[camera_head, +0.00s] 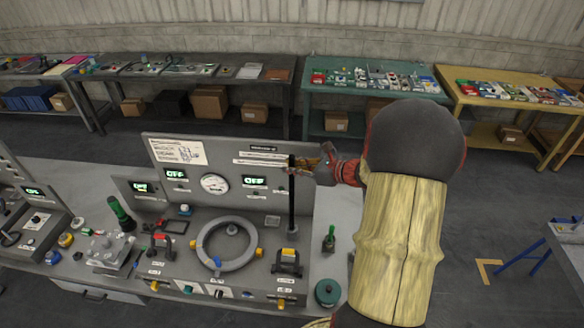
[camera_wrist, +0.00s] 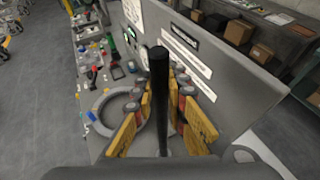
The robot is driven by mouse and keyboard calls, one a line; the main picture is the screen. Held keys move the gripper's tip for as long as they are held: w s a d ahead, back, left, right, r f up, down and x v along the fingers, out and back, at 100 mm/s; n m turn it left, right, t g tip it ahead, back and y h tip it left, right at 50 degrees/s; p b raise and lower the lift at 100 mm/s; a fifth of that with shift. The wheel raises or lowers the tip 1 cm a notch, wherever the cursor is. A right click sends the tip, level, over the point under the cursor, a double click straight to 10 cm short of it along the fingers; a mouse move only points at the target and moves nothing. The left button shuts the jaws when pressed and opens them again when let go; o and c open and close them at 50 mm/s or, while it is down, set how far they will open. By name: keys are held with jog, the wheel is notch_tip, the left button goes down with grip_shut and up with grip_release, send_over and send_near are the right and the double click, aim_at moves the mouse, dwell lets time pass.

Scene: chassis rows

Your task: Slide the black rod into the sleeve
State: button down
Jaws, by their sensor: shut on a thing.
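The black rod (camera_head: 292,200) stands upright in front of the right part of the grey panel, above the console deck. My gripper (camera_head: 301,168) is shut on its upper part, reaching in from the right. In the wrist view the rod (camera_wrist: 160,95) runs between the yellow finger pads of my gripper (camera_wrist: 164,82). The rod's lower end comes down near the back right of the deck, behind a black and yellow clamp (camera_head: 287,262). I cannot tell whether it touches anything there. I cannot clearly make out the sleeve.
A grey ring (camera_head: 226,243) with yellow fittings lies on the deck left of the rod. The upright panel (camera_head: 215,150) carries a gauge (camera_head: 214,183) and displays reading OFF. A green-handled lever (camera_head: 329,238) and a round green knob (camera_head: 327,292) stand to the right.

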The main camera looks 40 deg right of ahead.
aim_at(292, 183)
jog(key=shift+f+b, duration=0.4)
jog(key=shift+f, duration=0.05)
dwell(0.5)
jog(key=shift+f, duration=0.35)
jog(key=shift+f+b, duration=2.25)
jog(key=shift+f, duration=0.3)
jog(key=c, duration=1.7)
grip_release()
jog(key=shift+f, duration=0.1)
jog(key=v, duration=1.2)
